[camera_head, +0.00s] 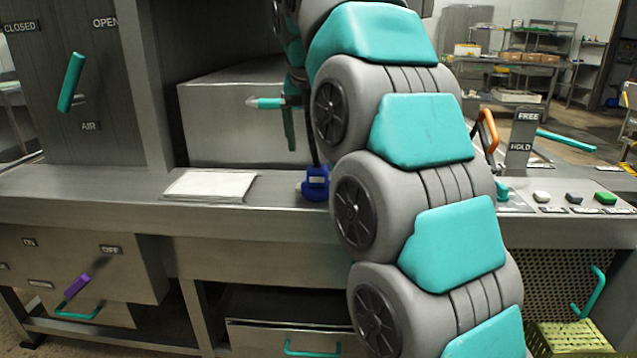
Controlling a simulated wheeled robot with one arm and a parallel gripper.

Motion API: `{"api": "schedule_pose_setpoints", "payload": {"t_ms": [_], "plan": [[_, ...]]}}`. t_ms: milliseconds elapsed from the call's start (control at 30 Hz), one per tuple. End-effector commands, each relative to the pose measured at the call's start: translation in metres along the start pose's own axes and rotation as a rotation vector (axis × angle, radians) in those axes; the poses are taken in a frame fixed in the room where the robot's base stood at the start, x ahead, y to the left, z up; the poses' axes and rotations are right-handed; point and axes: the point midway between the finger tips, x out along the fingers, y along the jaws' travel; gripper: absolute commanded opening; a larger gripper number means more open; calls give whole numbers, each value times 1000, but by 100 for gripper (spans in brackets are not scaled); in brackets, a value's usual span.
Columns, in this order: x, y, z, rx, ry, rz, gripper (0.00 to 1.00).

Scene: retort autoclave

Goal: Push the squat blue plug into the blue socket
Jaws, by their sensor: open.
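A small squat dark-blue piece (317,181) stands on the grey bench near its front edge, just left of my arm. A dark cable seems to rise from its top, and a paler blue part sticks out at its left. It looks like the squat blue plug, but I cannot tell for sure. I cannot make out a separate blue socket; my arm covers much of the bench to the right. My arm climbs through the middle of the view to the top edge, and I cannot make out my gripper's fingers.
A white pad (210,186) lies on the bench at left. Behind it is a grey box (225,130), with a teal handle-like part (268,103) before it. At right are an orange handle (489,130), a FREE/HOLD plate (521,130) and buttons (573,198). A yellow-green crate (572,340) stands below.

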Motion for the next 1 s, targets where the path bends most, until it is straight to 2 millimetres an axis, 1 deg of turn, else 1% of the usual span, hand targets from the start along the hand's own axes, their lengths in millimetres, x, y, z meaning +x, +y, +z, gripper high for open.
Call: {"api": "schedule_pose_setpoints", "payload": {"t_ms": [167, 400, 767, 867, 1000], "plan": [[4, 0, 1, 0, -1, 0, 88], [27, 0, 2, -1, 0, -1, 88], [28, 0, 0, -1, 0, -1, 88], [35, 1, 1, 0, 0, -1, 88], [53, 3, 2, -1, -2, -2, 88]]}}
